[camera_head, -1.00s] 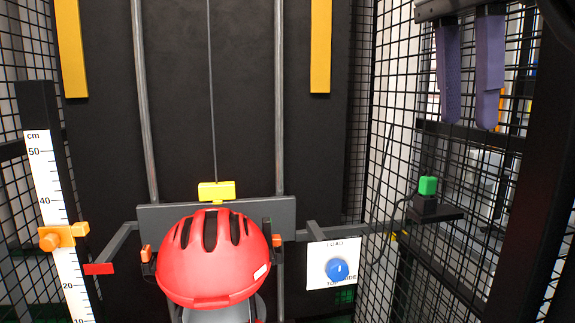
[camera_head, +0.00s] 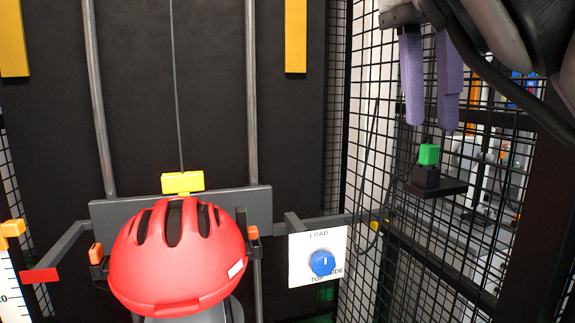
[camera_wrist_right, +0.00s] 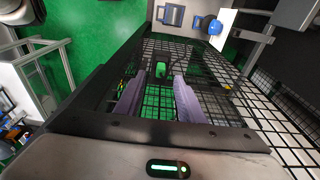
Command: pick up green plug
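The green plug (camera_head: 429,154) sits upright in a black socket block (camera_head: 427,178) on a small dark shelf at the right in the head view. My right gripper (camera_head: 432,126) points down with its two purple fingers apart. In the picture its tips are just above the plug; the exact depth gap is hard to tell. In the right wrist view the open fingers (camera_wrist_right: 159,78) show with nothing held, and a small green patch that looks like the plug (camera_wrist_right: 161,69) lies between and beyond the tips. My left gripper is not in view.
Black wire mesh (camera_head: 375,190) and a dark post stand close around the shelf. A cable runs from the socket. A load panel with a blue knob (camera_head: 322,263) is to the left, and a red helmet (camera_head: 178,255) hangs in the tower's middle.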

